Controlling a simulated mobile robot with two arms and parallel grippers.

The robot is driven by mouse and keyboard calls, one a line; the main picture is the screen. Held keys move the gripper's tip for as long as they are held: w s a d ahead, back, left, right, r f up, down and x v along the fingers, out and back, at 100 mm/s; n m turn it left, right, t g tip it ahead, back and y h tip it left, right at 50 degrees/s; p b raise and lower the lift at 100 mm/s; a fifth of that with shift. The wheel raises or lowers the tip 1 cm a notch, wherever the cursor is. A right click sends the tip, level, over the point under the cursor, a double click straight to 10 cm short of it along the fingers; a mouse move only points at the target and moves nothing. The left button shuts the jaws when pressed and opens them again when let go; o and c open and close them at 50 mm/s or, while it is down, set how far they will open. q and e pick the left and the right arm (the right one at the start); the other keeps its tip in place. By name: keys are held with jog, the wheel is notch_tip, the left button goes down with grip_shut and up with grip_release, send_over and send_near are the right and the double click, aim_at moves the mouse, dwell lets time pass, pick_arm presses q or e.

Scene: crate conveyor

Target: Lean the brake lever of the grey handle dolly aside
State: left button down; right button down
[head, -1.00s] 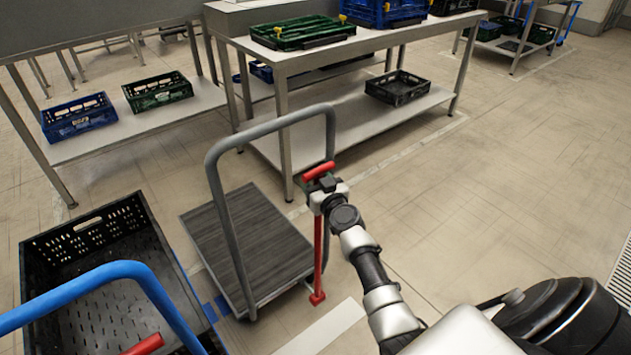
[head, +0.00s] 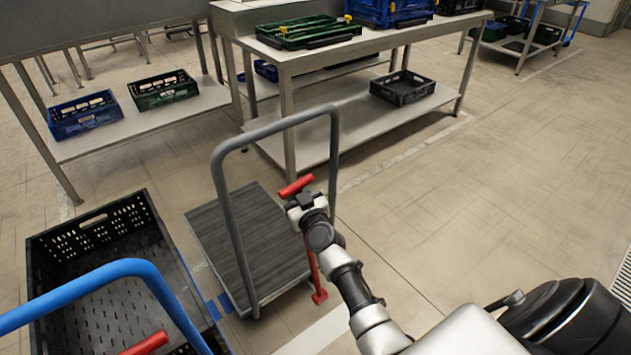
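The grey handle dolly has a dark ribbed deck (head: 235,235) and a tall grey handle (head: 230,215). Its red brake lever (head: 297,185) stands at the right side of the deck. The lever has a T-shaped top and leans to the left, with its foot (head: 320,297) on the right. My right gripper (head: 302,198) is at the lever just under the T-bar and appears shut on it. The fingertips are small and partly hidden by the bar. My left gripper is not in view.
A blue handle (head: 150,278) and another red lever (head: 147,343) are at the lower left, by a large black crate (head: 45,270). A table (head: 370,45) with crates and a lower shelf stands behind the dolly. The floor to the right is clear.

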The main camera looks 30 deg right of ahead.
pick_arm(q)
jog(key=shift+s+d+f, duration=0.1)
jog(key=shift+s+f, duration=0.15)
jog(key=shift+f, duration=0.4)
pick_arm(e)
jog(key=shift+n, duration=0.7)
jog(key=a, duration=0.2)
jog(key=a+f, duration=0.1)
jog(key=a, duration=0.2)
jog(key=shift+s+a+f, duration=0.15)
jog(key=shift+s+a, duration=0.2)
jog(key=c, duration=1.3)
grip_release()
jog(key=shift+a, duration=0.1)
jog(key=o, duration=0.4)
jog(key=shift+w+a, duration=0.1)
jog(key=shift+a, duration=0.1)
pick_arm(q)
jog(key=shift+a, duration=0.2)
pick_arm(e)
jog(key=shift+d, duration=0.1)
